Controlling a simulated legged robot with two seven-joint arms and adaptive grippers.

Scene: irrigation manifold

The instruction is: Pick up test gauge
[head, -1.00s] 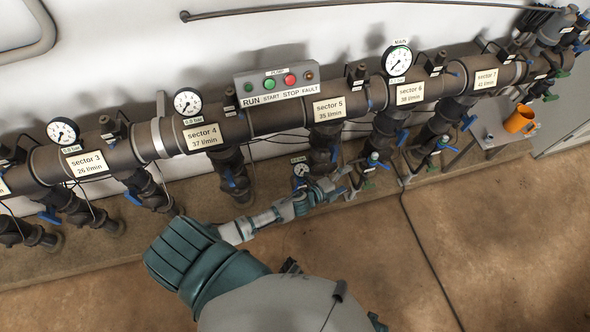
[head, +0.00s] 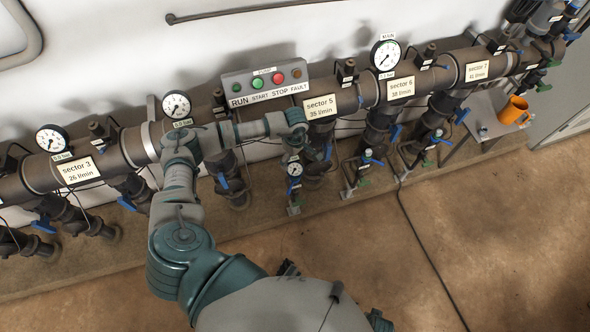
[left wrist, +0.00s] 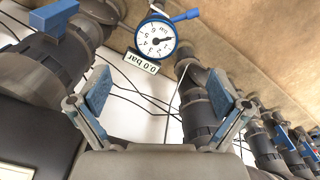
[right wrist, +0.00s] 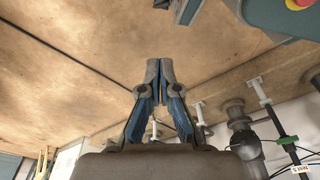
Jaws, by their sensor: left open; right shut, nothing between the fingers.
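The test gauge (head: 294,170) is a small round white dial with a blue rim, low in front of the manifold below the sector 5 sign. In the left wrist view its dial (left wrist: 157,38) and a "0.0 bar" tag (left wrist: 142,62) show beyond the fingertips, with a blue lever beside it. My left gripper (head: 297,142) is above the gauge, apart from it. The left wrist view shows its fingers (left wrist: 158,96) spread and empty. My right gripper (right wrist: 160,68) is shut and empty over bare floor, away from the gauge.
The main pipe (head: 240,130) runs behind, close to my left forearm. A control box (head: 265,82) with buttons sits above it. Valved branch pipes stand on both sides of the gauge. An orange mug (head: 513,110) is on a small table at right. The front floor is clear except for a cable.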

